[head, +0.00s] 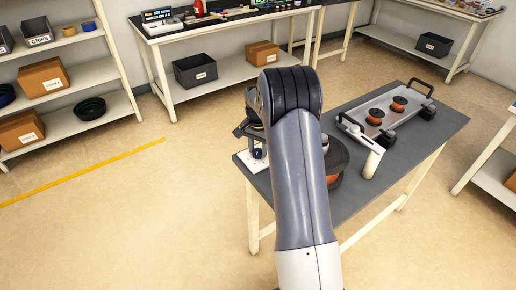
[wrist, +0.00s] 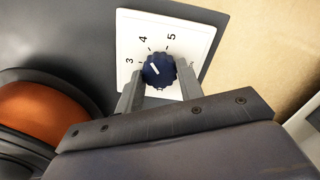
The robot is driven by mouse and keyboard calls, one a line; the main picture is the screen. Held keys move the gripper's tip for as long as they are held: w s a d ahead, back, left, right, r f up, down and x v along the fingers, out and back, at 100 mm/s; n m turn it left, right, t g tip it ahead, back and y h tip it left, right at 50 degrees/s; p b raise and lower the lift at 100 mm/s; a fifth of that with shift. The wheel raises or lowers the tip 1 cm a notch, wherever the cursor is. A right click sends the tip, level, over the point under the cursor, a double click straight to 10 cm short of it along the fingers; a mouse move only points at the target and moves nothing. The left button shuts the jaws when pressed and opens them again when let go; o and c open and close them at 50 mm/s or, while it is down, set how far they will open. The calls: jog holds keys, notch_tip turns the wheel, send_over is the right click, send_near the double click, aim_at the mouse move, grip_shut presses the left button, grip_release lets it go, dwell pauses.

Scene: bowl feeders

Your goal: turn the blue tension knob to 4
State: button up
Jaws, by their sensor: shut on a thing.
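The blue tension knob (wrist: 158,70) sits on a white dial plate (wrist: 128,25) in the wrist view. The white mark on the knob slants to the upper left and appears to point between 3 and 4. My gripper (wrist: 160,82) is shut on the knob, one finger at each side. In the head view the white plate (head: 246,162) is at the left corner of the dark table, with the knob (head: 258,153) just below my gripper (head: 254,140).
My arm hides part of the table.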

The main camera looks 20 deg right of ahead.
aim_at(258, 151)
jog(key=shift+r, duration=0.1)
jog(key=o, duration=1)
notch_tip(258, 151, up, 11)
jog(key=shift+f, duration=0.15)
notch_tip(258, 151, down, 11)
jog(key=shift+f, duration=0.1)
jog(key=shift+r+n, duration=0.2)
jog(key=shift+n, duration=0.1)
dwell(0.5)
